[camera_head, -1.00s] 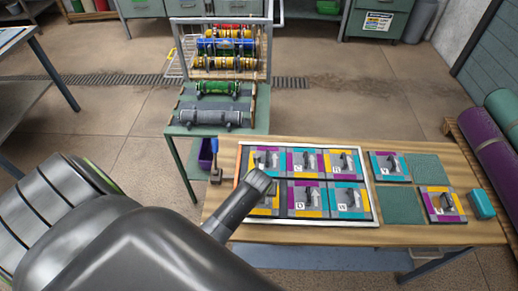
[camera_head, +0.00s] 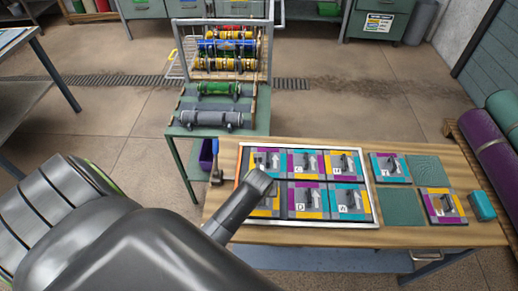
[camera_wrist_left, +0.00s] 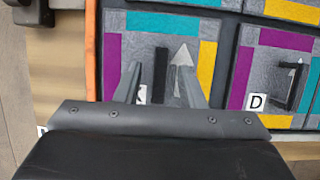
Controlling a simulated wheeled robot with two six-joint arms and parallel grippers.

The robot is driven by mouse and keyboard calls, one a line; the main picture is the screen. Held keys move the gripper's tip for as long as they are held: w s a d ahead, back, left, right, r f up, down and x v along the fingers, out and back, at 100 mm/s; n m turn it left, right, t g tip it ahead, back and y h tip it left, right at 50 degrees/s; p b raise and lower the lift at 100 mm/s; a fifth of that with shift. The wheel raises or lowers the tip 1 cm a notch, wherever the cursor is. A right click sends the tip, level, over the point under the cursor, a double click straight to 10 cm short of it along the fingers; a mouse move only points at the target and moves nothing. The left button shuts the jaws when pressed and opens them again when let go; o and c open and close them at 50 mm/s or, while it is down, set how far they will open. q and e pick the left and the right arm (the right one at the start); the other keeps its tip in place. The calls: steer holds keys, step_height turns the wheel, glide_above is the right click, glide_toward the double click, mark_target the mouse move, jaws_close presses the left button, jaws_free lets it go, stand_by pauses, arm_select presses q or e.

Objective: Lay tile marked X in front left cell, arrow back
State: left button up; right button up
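The tile under my left gripper (camera_wrist_left: 163,85) lies flat in the front left cell of the framed tray (camera_head: 376,200). This tile (camera_wrist_left: 112,52) has purple, teal and yellow edge strips, a dark upright handle and a grey arrow pointing to the top of the wrist view, the tray's back. Its white label is mostly hidden by a finger, so I cannot read the mark. My left gripper is open, with its fingers apart on either side of the handle. In the head view my arm covers much of this tile. My right gripper is not in view.
The tray's other cells hold tiles, including the one marked D (camera_wrist_left: 256,102) just right of the gripper. Right of the tray, two tiles (camera_head: 390,167) sit beside bare green squares (camera_head: 403,207). A teal block (camera_head: 482,205) lies at the table's right end.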

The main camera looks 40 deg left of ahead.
arm_select(q)
steer(key=v, duration=1)
steer(key=shift+s+r, duration=0.2)
steer(key=shift+r, duration=0.15)
